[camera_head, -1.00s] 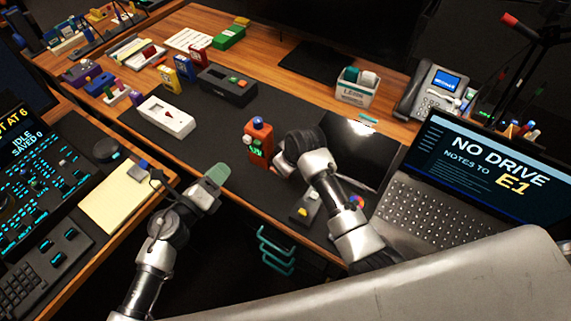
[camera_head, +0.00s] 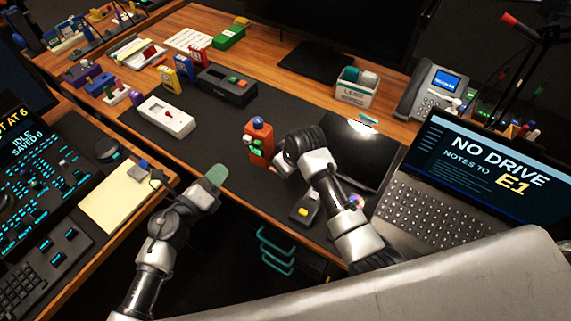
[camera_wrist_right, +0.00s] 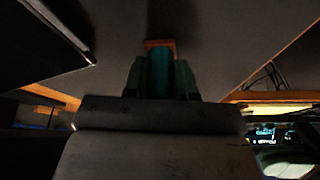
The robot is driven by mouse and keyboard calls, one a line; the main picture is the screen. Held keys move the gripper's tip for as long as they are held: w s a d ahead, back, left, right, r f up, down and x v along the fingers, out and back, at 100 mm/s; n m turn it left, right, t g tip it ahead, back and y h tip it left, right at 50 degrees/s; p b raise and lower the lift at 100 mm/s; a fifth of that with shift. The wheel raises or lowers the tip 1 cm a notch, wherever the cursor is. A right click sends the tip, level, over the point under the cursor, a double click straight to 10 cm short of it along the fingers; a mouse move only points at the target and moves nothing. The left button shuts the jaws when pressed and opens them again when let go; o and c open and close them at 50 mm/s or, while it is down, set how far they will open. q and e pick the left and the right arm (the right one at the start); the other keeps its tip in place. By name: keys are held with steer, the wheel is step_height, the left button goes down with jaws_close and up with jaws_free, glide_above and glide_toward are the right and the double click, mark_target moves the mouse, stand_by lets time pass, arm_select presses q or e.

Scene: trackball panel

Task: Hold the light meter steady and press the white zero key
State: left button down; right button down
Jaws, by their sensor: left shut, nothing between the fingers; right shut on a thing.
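In the right wrist view, the gripper's green fingers (camera_wrist_right: 160,78) close in front of an orange edge of the light meter (camera_wrist_right: 158,43). My left gripper (camera_head: 216,176) is shut and empty, with its green fingertips to the left of and below the meter, apart from it. I cannot make out the white zero key.
A white box with a red pointer (camera_head: 166,117) and a dark box with buttons (camera_head: 228,85) lie behind on the left. A grey device with a yellow button (camera_head: 304,208) is near the front edge. The laptop (camera_head: 440,200) stands right. Bare mat lies between left gripper and meter.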

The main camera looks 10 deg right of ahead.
mark_target(248, 140)
stand_by(0.9)
arm_select(q)
steer(key=shift+s+a+r+n+t+y, duration=0.2)
steer(key=shift+n+t+y, duration=0.5)
steer(key=shift+n+y, duration=1.1)
steer(key=shift+s+a+n+t+y, duration=0.25)
steer(key=shift+n+t+y, duration=0.6)
steer(key=shift+y, duration=1.75)
steer(key=shift+s+a+r+n+t+y, duration=0.1)
steer(key=shift+s+n+t+y, duration=0.35)
steer(key=shift+n+y, duration=1.45)
steer(key=shift+w+m+y, duration=0.2)
steer(key=shift+m+y, duration=0.1)
steer(key=shift+m, duration=0.05)
steer(key=w+d, duration=0.6)
steer(key=shift+w, duration=0.15)
steer(key=shift+w+d, duration=0.15)
steer(key=shift+d, duration=0.05)
steer(key=shift+w+d, duration=0.2)
